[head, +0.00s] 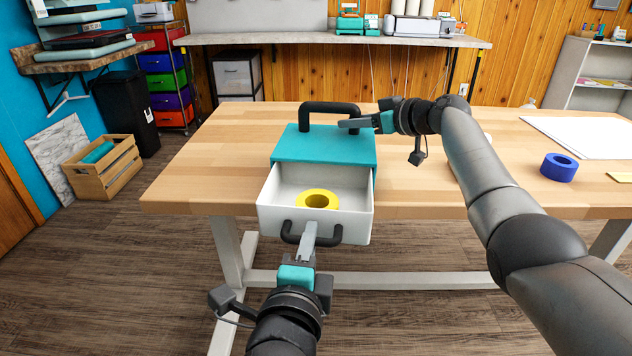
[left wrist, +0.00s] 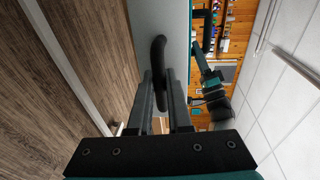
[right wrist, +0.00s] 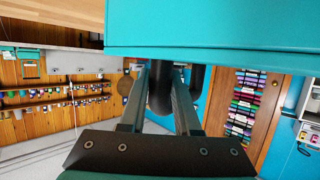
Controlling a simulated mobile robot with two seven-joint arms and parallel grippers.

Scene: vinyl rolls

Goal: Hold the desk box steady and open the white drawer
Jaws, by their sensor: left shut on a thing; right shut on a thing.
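The desk box (head: 300,148) is teal with a black top handle (head: 330,108) and stands at the table's front edge. Its white drawer (head: 345,222) is pulled out toward me, past the table edge, and a yellow roll (head: 317,199) lies inside. My left gripper (head: 307,238) is shut on the black drawer handle (head: 328,236); the left wrist view shows this handle (left wrist: 159,62) between the fingers. My right gripper (head: 352,124) is shut on the top handle at its right side, and the right wrist view shows that handle (right wrist: 162,92) between the fingers.
On the table (head: 200,170) a blue roll (head: 559,167), a white sheet (head: 590,135) and a yellow piece (head: 620,177) lie at the right. The tabletop left of the box is clear. A wooden crate (head: 102,168) stands on the floor at left.

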